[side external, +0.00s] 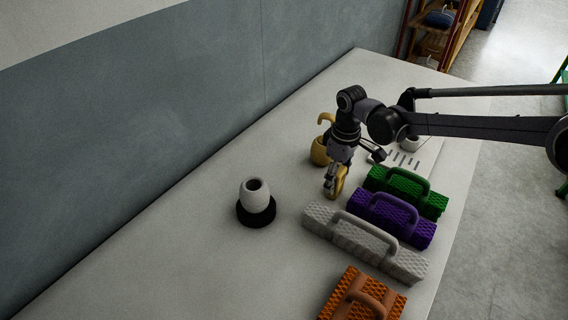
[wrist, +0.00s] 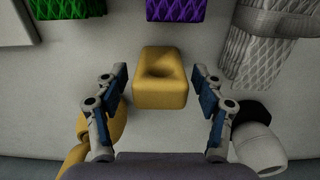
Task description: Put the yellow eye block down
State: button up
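The yellow eye block (wrist: 160,92), with a hole through it, stands in the middle of the wrist view and appears to rest on the pale table. In the side external view the yellow eye block (side external: 341,182) is partly hidden by my gripper (side external: 334,184), which points down at it. In the wrist view my gripper (wrist: 159,80) is open, with one blue-padded finger on each side of the block. Clear gaps show between the block and both fingers.
Green (side external: 405,190), purple (side external: 390,217), grey (side external: 365,242) and orange (side external: 362,295) net bundles with handles lie to the right and front. A yellow hooked vessel (side external: 319,151) stands close behind the gripper. A white pot (side external: 257,196) sits on a black base (side external: 256,216) at left. The table's left front is clear.

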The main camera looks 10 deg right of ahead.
notch_tip(320, 180, up, 12)
jog(key=shift+r, duration=0.15)
jog(key=s+d+r+m+t, duration=0.2)
jog(key=s+d+r, duration=0.25)
jog(key=d, duration=0.25)
jog(key=s+d+r+m+t, duration=0.1)
jog(key=s+d+r+m, duration=0.1)
jog(key=s+d+r, duration=0.4)
jog(key=s+d+f+m+t, duration=0.2)
jog(key=s+d+f, duration=0.1)
jog(key=s+d, duration=0.3)
jog(key=s+d+f+m+t, duration=0.2)
jog(key=s+d+f, duration=0.1)
jog(key=s+d, duration=0.2)
jog(key=s, duration=0.2)
jog(key=shift+s+d+m, duration=0.4)
jog(key=shift+s+d+f, duration=0.15)
jog(key=shift+s+f, duration=0.15)
jog(key=shift+c, duration=1.3)
